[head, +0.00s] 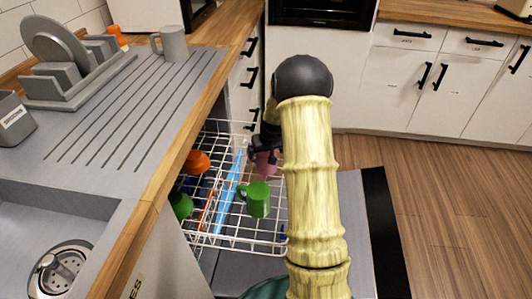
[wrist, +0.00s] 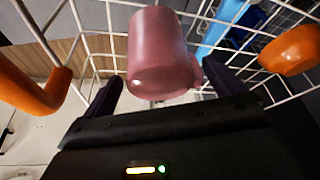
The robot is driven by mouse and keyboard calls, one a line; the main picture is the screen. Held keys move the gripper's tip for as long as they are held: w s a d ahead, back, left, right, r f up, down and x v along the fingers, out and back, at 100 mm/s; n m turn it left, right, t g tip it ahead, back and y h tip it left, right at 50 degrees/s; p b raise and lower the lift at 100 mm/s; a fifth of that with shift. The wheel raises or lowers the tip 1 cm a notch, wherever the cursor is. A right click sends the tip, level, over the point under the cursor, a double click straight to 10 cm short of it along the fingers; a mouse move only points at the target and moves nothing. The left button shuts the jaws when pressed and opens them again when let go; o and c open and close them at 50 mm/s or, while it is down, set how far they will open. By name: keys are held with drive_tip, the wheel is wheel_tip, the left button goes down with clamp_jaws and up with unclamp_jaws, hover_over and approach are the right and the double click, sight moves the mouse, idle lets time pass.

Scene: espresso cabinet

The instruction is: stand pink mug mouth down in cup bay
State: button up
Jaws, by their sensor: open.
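The pink mug (head: 266,163) is at the far right part of the white wire rack, mostly hidden behind my arm and gripper. In the wrist view the pink mug (wrist: 160,55) fills the space ahead of my gripper, with its handle to the right. My gripper (wrist: 162,82) is open, with one dark finger on each side of the mug's near end. I cannot tell whether the fingers touch it or which way its mouth faces. In the head view my gripper (head: 262,149) is dark and low over the rack. The cup bay is not clearly distinguishable.
The wire rack (head: 238,240) also holds a green mug (head: 255,199), an orange mug (head: 197,162) and another green item (head: 181,205). A light-blue piece (head: 229,190) lies along it. The counter (head: 140,110) stands to the left, with a grey mug (head: 170,44) on it.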

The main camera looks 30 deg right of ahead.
drive_tip(key=p+v, duration=0.3)
drive_tip(key=v, duration=1.2)
drive_tip(key=s+a+r+n+g+p, duration=0.1)
drive_tip(key=s+a+r+n+g, duration=0.1)
drive_tip(key=s+a, duration=1.7)
drive_tip(key=w+d+p+v, duration=0.1)
drive_tip(key=p+v, duration=1.2)
drive_tip(key=p, duration=0.1)
drive_tip(key=w+d+r+p+v, duration=0.1)
drive_tip(key=w+d+p+v, duration=0.1)
drive_tip(key=p+v, duration=1.1)
drive_tip(key=shift+w+d+r+y+p, duration=0.15)
drive_tip(key=shift+r+y+p, duration=0.2)
drive_tip(key=shift+r, duration=0.25)
